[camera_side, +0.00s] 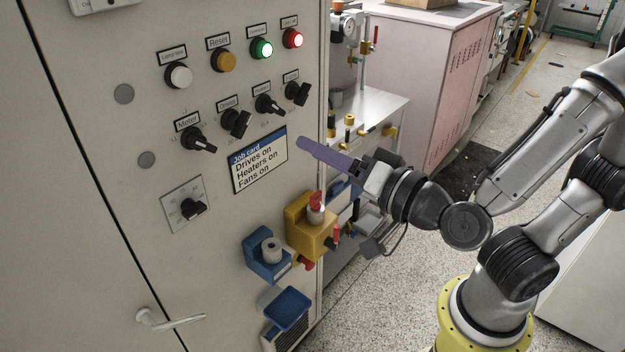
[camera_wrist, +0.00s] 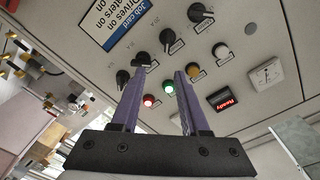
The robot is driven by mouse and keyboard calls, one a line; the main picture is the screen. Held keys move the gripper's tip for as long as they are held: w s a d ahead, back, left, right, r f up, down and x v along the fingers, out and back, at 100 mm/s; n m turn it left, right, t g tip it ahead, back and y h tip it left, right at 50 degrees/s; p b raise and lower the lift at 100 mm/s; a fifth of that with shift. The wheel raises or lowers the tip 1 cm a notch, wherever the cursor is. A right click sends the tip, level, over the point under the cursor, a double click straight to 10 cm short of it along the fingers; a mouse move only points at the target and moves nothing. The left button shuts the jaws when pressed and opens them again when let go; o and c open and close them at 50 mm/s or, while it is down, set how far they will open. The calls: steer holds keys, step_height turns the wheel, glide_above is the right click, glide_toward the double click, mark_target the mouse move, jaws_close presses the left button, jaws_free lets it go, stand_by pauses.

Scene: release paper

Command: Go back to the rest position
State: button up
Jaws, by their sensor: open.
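My gripper (camera_side: 304,146) is in front of the grey control cabinet (camera_side: 110,215), with its purple fingers pointing left toward the panel, just right of the job card (camera_side: 259,160). In the wrist view my gripper (camera_wrist: 160,72) is open, its two purple fingers apart with nothing between them. The panel's round lamps and rotary knobs show beyond the fingertips. I cannot tell the exact gap to the panel, but no contact is visible.
A yellow socket box (camera_side: 308,232) and a blue socket box (camera_side: 266,258) stick out low on the cabinet's right side. A door handle (camera_side: 165,320) projects at lower left. A metal bench (camera_side: 375,115) and a pinkish cabinet (camera_side: 450,75) stand behind. Speckled floor lies open.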

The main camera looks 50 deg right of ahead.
steer(key=w+d+r+m+h, duration=0.1)
steer(key=w+d+r, duration=0.2)
steer(key=d+r, duration=0.55)
steer(key=s+d+f+n+g+y, duration=0.2)
steer(key=s+f+n+g, duration=0.8)
steer(key=s+f+g, duration=0.2)
steer(key=s+f, duration=0.2)
steer(key=s, duration=0.2)
steer(key=shift+s+d+f+n, duration=0.25)
steer(key=shift+s+n, duration=0.15)
stand_by(0.6)
